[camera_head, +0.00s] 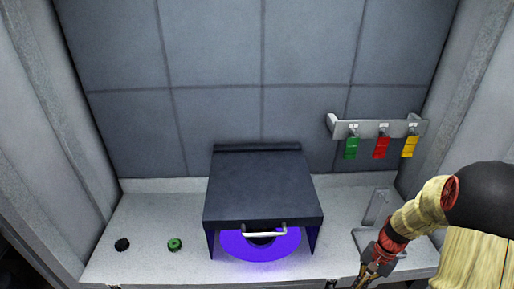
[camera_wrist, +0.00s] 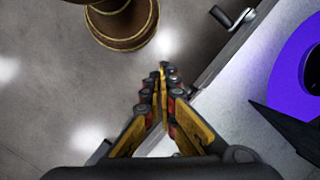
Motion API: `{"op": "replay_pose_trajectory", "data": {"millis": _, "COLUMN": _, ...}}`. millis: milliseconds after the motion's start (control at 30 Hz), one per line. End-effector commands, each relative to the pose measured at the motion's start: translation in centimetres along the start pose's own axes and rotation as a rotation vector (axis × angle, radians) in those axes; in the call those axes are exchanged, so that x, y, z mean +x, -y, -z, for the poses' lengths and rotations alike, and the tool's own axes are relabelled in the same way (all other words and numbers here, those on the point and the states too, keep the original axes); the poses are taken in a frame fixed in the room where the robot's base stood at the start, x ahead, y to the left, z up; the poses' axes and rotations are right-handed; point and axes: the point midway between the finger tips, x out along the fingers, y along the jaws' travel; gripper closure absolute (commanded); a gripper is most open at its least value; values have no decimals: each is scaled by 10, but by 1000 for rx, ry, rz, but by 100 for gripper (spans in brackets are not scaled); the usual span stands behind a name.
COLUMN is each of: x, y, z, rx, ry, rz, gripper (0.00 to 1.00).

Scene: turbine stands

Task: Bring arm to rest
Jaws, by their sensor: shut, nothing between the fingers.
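My gripper (camera_head: 366,277) is at the lower right of the head view, near the front edge of the workbench. My arm reaches down to it from the right. In the wrist view my gripper (camera_wrist: 163,72) is shut, its yellow-and-black fingers meeting at the tips with nothing between them. The bench edge runs diagonally just right of the fingers, with floor on the left.
A dark hood (camera_head: 262,190) with a light handle (camera_head: 264,234) covers part of a glowing purple disc (camera_head: 236,245). A black knob (camera_head: 122,244) and green ring (camera_head: 175,244) sit left. A wall rack (camera_head: 366,127) holds green, red and yellow tags. A grey bracket (camera_head: 377,207) stands right.

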Motion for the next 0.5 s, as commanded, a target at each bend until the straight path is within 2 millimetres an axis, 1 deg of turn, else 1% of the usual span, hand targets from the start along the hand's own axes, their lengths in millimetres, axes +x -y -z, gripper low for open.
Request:
{"op": "replay_pose_trajectory", "data": {"millis": 33, "x": -13, "y": 3, "z": -12, "rx": -57, "ry": -27, "rz": -9, "gripper": 100}}
{"op": "replay_pose_trajectory", "data": {"millis": 100, "x": -31, "y": 6, "z": -30, "rx": -132, "ry": -59, "rz": -23, "gripper": 100}}
{"op": "replay_pose_trajectory", "data": {"millis": 200, "x": -52, "y": 8, "z": -55, "rx": -232, "ry": -107, "rz": -44, "gripper": 100}}
{"op": "replay_pose_trajectory", "data": {"millis": 333, "x": -75, "y": 10, "z": -88, "rx": -352, "ry": -176, "rz": -66, "gripper": 100}}
{"op": "replay_pose_trajectory", "data": {"millis": 500, "x": -97, "y": 9, "z": -129, "rx": -489, "ry": -279, "rz": -88, "gripper": 100}}
